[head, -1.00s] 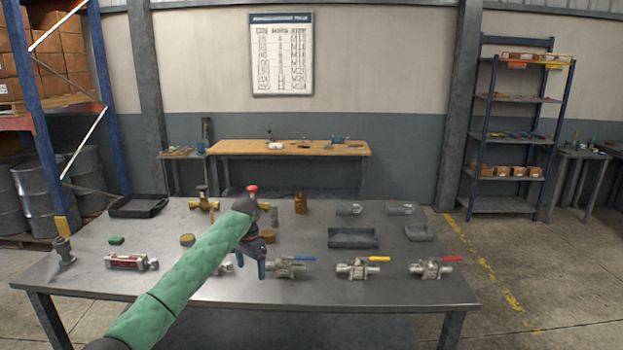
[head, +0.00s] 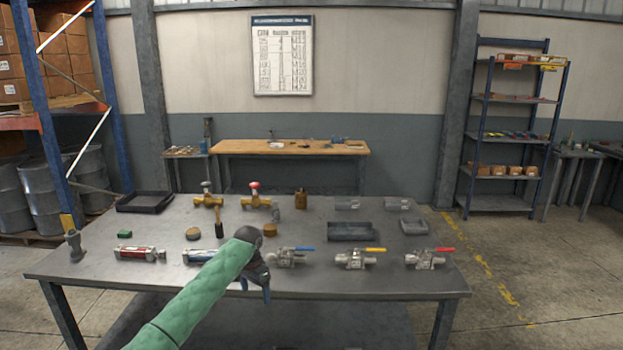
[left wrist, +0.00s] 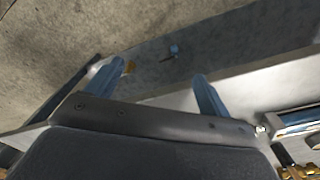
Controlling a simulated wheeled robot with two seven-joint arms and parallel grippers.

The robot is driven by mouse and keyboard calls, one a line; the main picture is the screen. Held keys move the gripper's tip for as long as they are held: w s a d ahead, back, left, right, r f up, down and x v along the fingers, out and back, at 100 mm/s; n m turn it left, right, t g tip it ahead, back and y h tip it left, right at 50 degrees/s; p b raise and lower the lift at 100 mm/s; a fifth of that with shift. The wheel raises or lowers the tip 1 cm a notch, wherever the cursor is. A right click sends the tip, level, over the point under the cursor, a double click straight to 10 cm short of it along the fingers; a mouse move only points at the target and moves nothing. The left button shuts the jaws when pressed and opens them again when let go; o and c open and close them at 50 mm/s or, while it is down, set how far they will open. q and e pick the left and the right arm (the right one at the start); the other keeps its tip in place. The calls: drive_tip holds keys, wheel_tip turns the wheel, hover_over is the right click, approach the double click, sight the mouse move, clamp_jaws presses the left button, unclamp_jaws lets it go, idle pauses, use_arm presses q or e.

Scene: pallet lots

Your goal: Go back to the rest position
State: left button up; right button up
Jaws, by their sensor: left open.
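My left gripper (head: 256,288) hangs at the end of the green-sleeved arm, by the front edge of the grey table (head: 330,284). In the left wrist view its two blue fingers (left wrist: 160,82) stand apart with nothing between them. Concrete floor and the table's edge show beyond them. My right gripper is in neither view.
A yellow-handled valve (head: 356,259) and a red-handled valve (head: 428,259) stand to the right. A red-marked cylinder (head: 138,253) lies to the left. A black tray (head: 145,202) and brass valves (head: 208,199) are farther back.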

use_arm(q)
drive_tip(key=s+d+f+n, duration=0.1)
drive_tip(key=s+f, duration=0.7)
drive_tip(key=f, duration=0.4)
drive_tip(key=s+d+f+n+h, duration=0.1)
drive_tip(key=s+f, duration=0.6)
drive_tip(key=f, duration=0.6)
drive_tip(key=s+d+f+n, duration=0.1)
drive_tip(key=s+f, duration=0.7)
drive_tip(key=f, duration=0.4)
drive_tip(key=s+a+f, duration=0.1)
drive_tip(key=s+f, duration=0.6)
drive_tip(key=s, duration=0.7)
drive_tip(key=s+a+f+n+t, duration=0.1)
drive_tip(key=s+a+f, duration=0.1)
drive_tip(key=s+f, duration=0.5)
drive_tip(key=s+a+f+n+y, duration=0.1)
drive_tip(key=s+f, duration=0.6)
drive_tip(key=s, duration=1.3)
drive_tip(key=shift+s+a+t, duration=0.15)
drive_tip(key=shift+s+t, duration=0.15)
drive_tip(key=shift+s, duration=0.05)
